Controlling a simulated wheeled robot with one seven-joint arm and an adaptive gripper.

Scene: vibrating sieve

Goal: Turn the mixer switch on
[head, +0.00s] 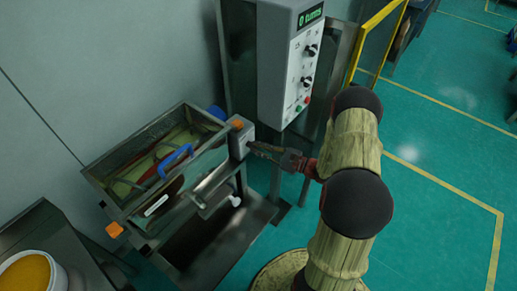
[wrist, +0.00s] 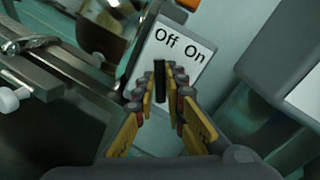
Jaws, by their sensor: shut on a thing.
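The mixer switch is a black lever (wrist: 160,82) on a white plate (wrist: 190,63) marked "Off" and "On" in the wrist view. The fingers of my gripper (wrist: 166,88) stand on both sides of the lever and are shut on it. The lever shows below the "Off" label; I cannot tell its exact setting. In the head view my gripper (head: 262,151) reaches left to a small grey switch box (head: 240,140) at the right end of the sieve (head: 155,155). The lever itself is hidden there.
A tall grey control box (head: 288,62) with a green display and knobs stands behind my gripper. A yellow-framed panel (head: 377,42) is at its right. A bucket of yellow contents (head: 30,272) sits at lower left.

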